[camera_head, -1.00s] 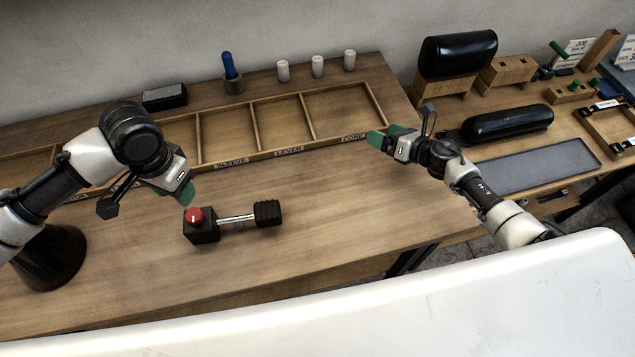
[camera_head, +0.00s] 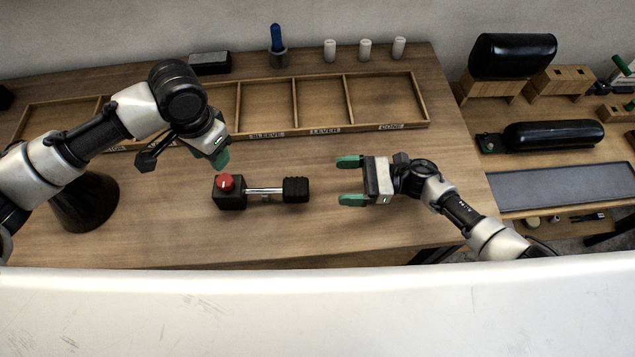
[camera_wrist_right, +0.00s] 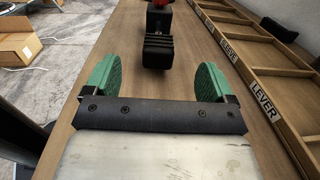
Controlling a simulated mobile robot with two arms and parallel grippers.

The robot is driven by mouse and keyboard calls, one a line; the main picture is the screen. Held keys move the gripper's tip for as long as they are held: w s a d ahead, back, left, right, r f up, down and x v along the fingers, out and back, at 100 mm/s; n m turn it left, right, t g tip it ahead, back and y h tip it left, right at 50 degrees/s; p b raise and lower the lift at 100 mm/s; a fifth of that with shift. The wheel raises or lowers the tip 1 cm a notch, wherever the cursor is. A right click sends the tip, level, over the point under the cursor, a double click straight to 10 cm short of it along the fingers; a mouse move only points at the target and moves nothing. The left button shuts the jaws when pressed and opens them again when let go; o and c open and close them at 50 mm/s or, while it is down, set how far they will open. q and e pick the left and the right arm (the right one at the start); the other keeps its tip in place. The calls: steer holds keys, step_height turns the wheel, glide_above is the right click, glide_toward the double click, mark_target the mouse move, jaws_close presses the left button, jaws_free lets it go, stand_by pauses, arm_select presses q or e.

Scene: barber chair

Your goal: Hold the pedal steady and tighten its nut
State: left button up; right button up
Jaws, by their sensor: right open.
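The pedal assembly lies on the wooden bench: a black block (camera_head: 230,199) at its left, a red knob-like part (camera_head: 226,182) on top, a metal rod (camera_head: 264,191), and a ribbed black pedal (camera_head: 296,190) at its right end. I cannot make out which part is the nut. My right gripper (camera_head: 349,181) is open and empty, right of the pedal, with its green fingers pointing at it. In the right wrist view the pedal (camera_wrist_right: 158,51) sits ahead, between and beyond the fingers (camera_wrist_right: 153,82). My left gripper (camera_head: 220,158) hangs just above and behind the block; its finger gap is hidden.
A divided wooden tray (camera_head: 429,110) with labelled compartments runs along the back. Behind it stand a blue-handled tool (camera_head: 277,40), white cylinders (camera_head: 365,49) and a dark box (camera_head: 209,63). A side bench with black cushions (camera_head: 553,134) is at right. The bench front is clear.

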step_height(320, 180, down, 3)
steer(key=shift+f, duration=0.1)
steer(key=a, duration=0.7)
steer(key=shift+a, duration=0.25)
steer(key=c, duration=1.4)
steer(key=o, duration=1.4)
steer(key=shift+d, duration=0.1)
steer(key=d, duration=1.2)
steer(key=shift+a, duration=0.1)
